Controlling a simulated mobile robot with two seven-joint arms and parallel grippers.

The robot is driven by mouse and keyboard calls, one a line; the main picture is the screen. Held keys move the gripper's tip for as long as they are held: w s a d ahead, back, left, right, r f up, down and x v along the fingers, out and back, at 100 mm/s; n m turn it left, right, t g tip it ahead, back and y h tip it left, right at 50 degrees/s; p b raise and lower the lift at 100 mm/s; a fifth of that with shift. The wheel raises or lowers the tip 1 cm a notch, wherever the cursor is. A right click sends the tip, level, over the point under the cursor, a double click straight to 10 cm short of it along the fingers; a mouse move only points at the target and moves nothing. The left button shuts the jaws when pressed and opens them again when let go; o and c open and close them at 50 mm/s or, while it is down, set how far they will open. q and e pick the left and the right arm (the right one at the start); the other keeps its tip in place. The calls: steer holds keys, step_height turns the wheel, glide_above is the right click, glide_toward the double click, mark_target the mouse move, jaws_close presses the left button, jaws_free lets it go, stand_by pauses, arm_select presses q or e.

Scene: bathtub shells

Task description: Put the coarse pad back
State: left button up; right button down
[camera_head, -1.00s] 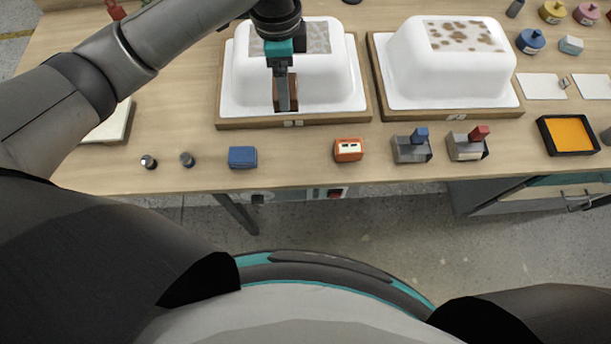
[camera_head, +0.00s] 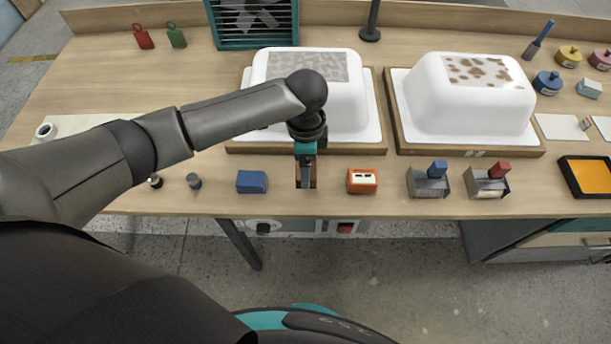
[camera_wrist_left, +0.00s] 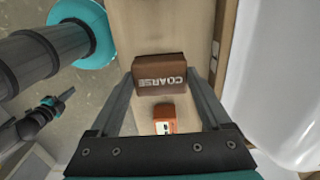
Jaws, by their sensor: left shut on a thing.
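The coarse pad (camera_wrist_left: 160,75) is a brown block with the word COARSE on it, held between the fingers of my left gripper in the left wrist view. In the head view my left gripper (camera_head: 305,183) points down over the front strip of the table, between a blue block (camera_head: 252,181) and an orange block (camera_head: 362,181). Only a brown sliver of the pad shows there, mostly hidden by the fingers. I cannot tell whether the pad touches the table. The orange block also shows beyond the pad in the left wrist view (camera_wrist_left: 164,119).
Two white tub shells, left (camera_head: 350,98) and right (camera_head: 465,110), sit on wooden frames behind the gripper. Grey holders with a blue (camera_head: 428,182) and a red block (camera_head: 487,182) stand to the right. The table's front edge is close.

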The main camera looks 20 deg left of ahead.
arm_select(q)
step_height(320, 180, down, 5)
steer(key=shift+r+b, duration=0.15)
steer(key=shift+b, duration=0.4)
steer(key=o, duration=1.3)
steer(key=shift+c, duration=0.2)
step_height(320, 180, up, 12)
steer(key=p, duration=0.2)
steer(key=shift+p, duration=0.35)
